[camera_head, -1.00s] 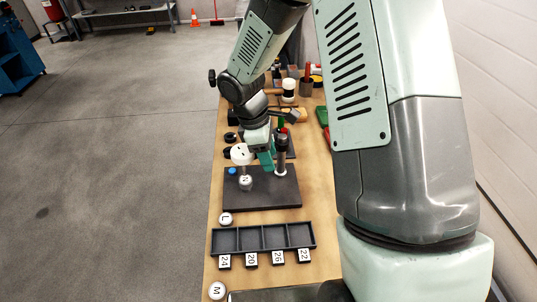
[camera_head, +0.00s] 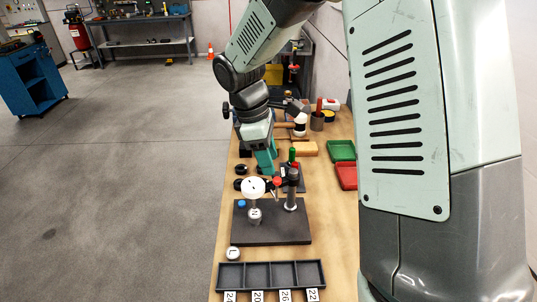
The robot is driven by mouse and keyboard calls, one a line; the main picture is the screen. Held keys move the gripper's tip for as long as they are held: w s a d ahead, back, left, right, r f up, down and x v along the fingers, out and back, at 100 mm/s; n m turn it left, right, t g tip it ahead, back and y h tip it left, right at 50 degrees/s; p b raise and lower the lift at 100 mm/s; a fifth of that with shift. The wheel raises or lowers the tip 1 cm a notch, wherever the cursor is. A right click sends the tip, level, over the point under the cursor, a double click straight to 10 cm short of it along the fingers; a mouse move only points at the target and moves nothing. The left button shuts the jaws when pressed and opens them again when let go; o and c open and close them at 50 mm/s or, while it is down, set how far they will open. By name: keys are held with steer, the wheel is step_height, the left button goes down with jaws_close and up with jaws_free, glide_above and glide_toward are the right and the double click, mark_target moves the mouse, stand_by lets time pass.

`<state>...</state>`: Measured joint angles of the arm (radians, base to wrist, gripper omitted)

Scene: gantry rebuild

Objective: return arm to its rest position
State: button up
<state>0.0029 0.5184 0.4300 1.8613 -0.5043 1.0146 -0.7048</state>
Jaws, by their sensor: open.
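My gripper (camera_head: 265,160) has teal fingers pointing down and hangs over the workbench (camera_head: 228,238). In the picture it is just above and behind the round white dial (camera_head: 253,188) of the gauge stand. The fingers overlap closely in this view, and nothing shows held between them. The dark stand post (camera_head: 292,188) rises from a black base plate (camera_head: 270,232) to the right of the dial. A round weight marked N (camera_head: 254,215) sits on that plate under the dial. My arm comes down from the top of the picture.
A weight marked L (camera_head: 233,254) and a compartment tray (camera_head: 271,274) with number labels lie at the front. Green (camera_head: 341,150) and red (camera_head: 346,176) bins stand at right. A mallet (camera_head: 299,123) and other tools lie at the back. The floor left of the bench is open.

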steer(key=s+d+r+m+t, duration=0.1)
steer(key=s+d+r+m, duration=0.3)
steer(key=r, duration=0.3)
steer(key=s+d+r+m+t, duration=0.2)
steer(key=s+r+m, duration=0.2)
steer(key=s+r, duration=0.25)
steer(key=s+d+r+m+t+y, duration=0.1)
steer(key=s+r+m, duration=0.1)
steer(key=s+m, duration=0.2)
steer(key=s+d+r+m+t+y, duration=0.2)
steer(key=s+r+m, duration=0.1)
steer(key=s, duration=0.5)
steer(key=shift+m, duration=0.4)
